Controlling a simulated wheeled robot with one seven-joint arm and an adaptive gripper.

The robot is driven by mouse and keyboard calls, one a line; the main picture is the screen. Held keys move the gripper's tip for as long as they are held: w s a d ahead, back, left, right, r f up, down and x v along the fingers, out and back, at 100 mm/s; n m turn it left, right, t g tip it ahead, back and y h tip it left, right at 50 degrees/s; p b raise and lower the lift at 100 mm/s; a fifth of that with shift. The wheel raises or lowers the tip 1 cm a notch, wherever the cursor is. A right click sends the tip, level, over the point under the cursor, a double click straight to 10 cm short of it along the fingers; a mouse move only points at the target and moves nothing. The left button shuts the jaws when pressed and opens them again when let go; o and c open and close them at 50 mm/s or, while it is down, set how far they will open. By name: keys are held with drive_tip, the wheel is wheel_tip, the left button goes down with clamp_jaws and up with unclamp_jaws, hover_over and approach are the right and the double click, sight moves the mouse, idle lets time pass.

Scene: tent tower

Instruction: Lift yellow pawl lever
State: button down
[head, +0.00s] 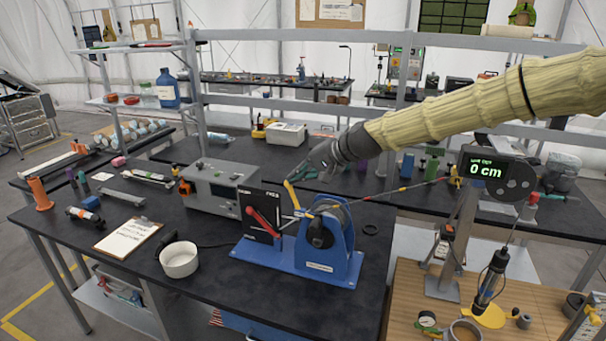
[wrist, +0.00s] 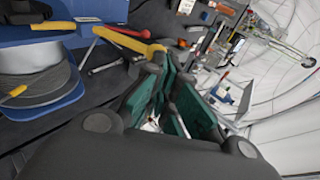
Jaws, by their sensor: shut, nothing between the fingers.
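The yellow pawl lever (head: 291,195) rises from the blue winch (head: 330,262), its upper end tilted to the left. In the wrist view the lever (wrist: 128,40) ends right against or very near one fingertip; I cannot tell if they touch. My gripper (head: 302,177) is just above the lever's upper end, reaching in from the right. In the wrist view my gripper (wrist: 170,66) has green finger pads, is shut, and holds nothing. The wire drum (wrist: 38,85) shows at the left of the wrist view.
A red lever (head: 262,222) on a black panel (head: 263,203) stands just left of the winch. A grey instrument box (head: 212,186) is behind it. A white bowl (head: 179,260) and a clipboard (head: 128,236) lie left on the bench. A cable runs right toward the display post (head: 460,235).

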drive_tip(key=shift+w+a+f+h, duration=0.1)
drive_tip(key=shift+a+h, duration=0.25)
drive_tip(key=shift+h, duration=0.15)
idle(0.3)
drive_tip(key=shift+d+f, duration=0.15)
drive_tip(key=shift+d, duration=0.35)
drive_tip(key=shift+s+a, duration=0.1)
drive_tip(key=shift+s, duration=0.1)
